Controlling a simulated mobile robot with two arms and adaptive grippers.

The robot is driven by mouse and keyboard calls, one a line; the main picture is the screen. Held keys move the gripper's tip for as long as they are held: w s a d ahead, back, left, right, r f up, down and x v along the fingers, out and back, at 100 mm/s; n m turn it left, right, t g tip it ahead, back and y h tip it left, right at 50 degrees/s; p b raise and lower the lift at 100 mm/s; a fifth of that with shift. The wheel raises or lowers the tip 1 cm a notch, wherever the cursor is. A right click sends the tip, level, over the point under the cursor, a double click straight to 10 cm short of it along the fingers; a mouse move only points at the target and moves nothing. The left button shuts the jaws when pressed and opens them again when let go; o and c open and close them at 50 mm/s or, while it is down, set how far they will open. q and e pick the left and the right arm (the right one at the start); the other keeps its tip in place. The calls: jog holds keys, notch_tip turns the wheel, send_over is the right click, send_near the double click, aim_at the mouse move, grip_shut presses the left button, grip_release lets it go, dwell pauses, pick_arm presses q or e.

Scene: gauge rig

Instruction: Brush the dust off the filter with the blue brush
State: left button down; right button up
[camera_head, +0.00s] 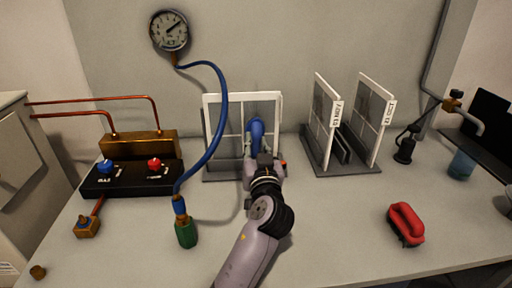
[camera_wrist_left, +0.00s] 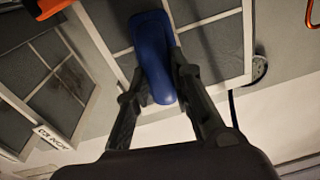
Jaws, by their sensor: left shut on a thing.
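In the left wrist view, the blue brush (camera_wrist_left: 153,55) sits between the two dark fingers (camera_wrist_left: 158,95) and overlaps the filter's panes. The filter (camera_head: 225,116) has a white frame and grey panes and stands upright in a dark base. It also shows in the left wrist view (camera_wrist_left: 212,45). I cannot tell whether the bristles touch it; they are hidden. My right gripper is not in view.
Two labelled white-framed filters (camera_head: 325,110) stand in a dark rack on the right. A blue hose (camera_head: 222,100) hangs from a gauge (camera_head: 169,31) left of the filter. A black valve box (camera_head: 130,178) stands at the left.

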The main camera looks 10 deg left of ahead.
pick_arm(q)
jog(key=s+a+n+p, duration=0.1)
jog(key=a+p, duration=0.3)
jog(key=a, duration=0.2)
jog(key=shift+s+a+r+h+p, duration=0.2)
jog(key=shift+a+h+p, duration=0.15)
jog(key=shift+h, duration=0.05)
dwell(0.9)
